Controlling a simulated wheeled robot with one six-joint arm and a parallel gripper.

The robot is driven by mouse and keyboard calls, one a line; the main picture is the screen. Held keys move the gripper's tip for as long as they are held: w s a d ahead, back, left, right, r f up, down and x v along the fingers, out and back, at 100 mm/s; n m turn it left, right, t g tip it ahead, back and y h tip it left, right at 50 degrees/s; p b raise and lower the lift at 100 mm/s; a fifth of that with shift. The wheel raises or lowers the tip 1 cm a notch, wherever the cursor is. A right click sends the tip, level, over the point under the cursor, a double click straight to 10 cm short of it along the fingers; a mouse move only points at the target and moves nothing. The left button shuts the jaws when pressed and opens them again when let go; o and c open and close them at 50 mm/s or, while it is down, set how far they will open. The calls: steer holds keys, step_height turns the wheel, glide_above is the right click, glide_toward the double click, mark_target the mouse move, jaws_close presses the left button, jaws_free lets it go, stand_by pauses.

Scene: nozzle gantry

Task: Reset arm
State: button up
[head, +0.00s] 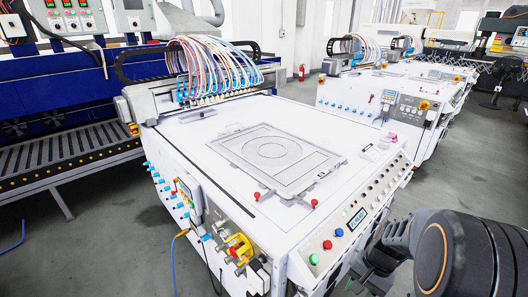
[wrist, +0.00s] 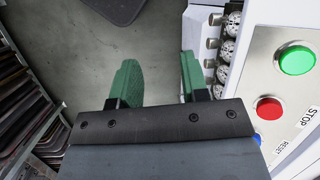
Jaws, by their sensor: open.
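My gripper (wrist: 158,82) shows in the wrist view with its two green fingers apart and nothing between them. Grey floor shows beyond the fingers. In the head view, part of my dark arm is at the lower right, near the machine's front right corner; the fingertips cannot be made out there.
The white machine (head: 190,150) with a flat bed and a grey frame (head: 300,180) fills the middle of the head view. Similar machines stand behind it, and a blue machine (head: 60,90) is at left. In the wrist view, a rack (wrist: 25,100) stands at left and a dark mat (wrist: 110,8) lies on the floor.

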steer(key=a+r+n+t+h+p, duration=0.1)
steer(key=a+r+n, duration=0.3)
steer(key=r, duration=0.5)
steer(key=s+a+r+n+t+h+p, duration=0.1)
steer(key=a+r+n+t+p, duration=0.3)
steer(key=r, duration=0.6)
steer(key=shift+s+a+r+h, duration=0.25)
steer(key=shift+a+h, duration=0.1)
steer(key=shift+h, duration=0.25)
steer(key=shift+a, duration=0.1)
